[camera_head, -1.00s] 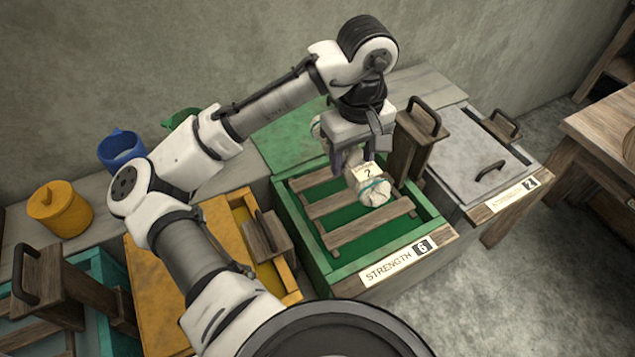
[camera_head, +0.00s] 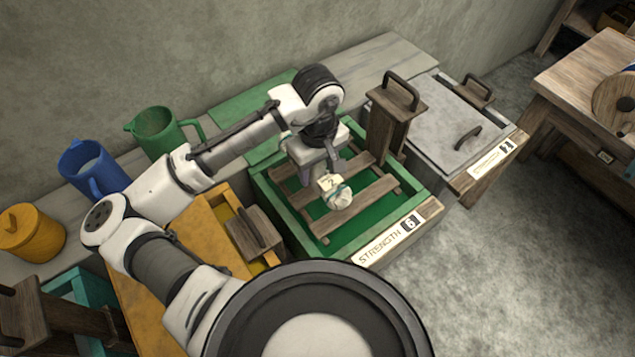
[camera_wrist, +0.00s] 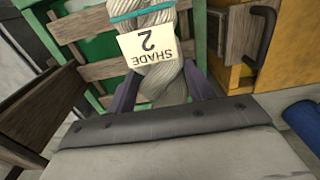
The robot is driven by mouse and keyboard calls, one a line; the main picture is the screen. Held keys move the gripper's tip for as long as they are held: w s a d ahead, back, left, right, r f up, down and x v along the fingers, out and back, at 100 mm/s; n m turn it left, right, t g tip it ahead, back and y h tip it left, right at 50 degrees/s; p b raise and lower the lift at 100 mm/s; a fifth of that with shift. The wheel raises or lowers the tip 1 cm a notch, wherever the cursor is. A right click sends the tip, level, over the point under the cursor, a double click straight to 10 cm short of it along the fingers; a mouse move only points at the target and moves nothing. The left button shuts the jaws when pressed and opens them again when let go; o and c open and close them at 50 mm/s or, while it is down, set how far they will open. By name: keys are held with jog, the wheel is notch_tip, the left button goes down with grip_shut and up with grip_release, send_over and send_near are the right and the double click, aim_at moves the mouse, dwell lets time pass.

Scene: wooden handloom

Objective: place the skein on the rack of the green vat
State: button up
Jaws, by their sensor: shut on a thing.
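The skein (camera_head: 341,198) is off-white yarn with a teal tie and a tag; in the wrist view the skein (camera_wrist: 158,84) carries a tag (camera_wrist: 148,46) reading "SHADE 2". My gripper (camera_head: 318,178) is shut on it, with a dark finger on each side in the wrist view (camera_wrist: 160,92). The green vat (camera_head: 338,256) has green walls and a label "STRENGTH 6". Its wooden slatted rack (camera_head: 372,192) lies across the opening over green liquid. The skein is over the rack slats; I cannot tell if it touches them. My gripper hides the rack's far left part.
A wooden block with a handle (camera_head: 392,125) stands at the vat's right edge. A grey lidded vat (camera_head: 450,125) is to the right, a yellow vat (camera_head: 165,275) to the left. Blue (camera_head: 92,170) and green (camera_head: 160,132) jugs and a yellow pot (camera_head: 30,235) stand behind.

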aim_at(318, 168)
jog(key=shift+f, duration=3.45)
jog(key=shift+f, duration=0.2)
jog(key=o, duration=1)
jog(key=shift+o, duration=0.2)
jog(key=shift+r, duration=0.1)
notch_tip(318, 168, up, 12)
jog(key=shift+r+b, duration=0.1)
jog(key=shift+b, duration=0.4)
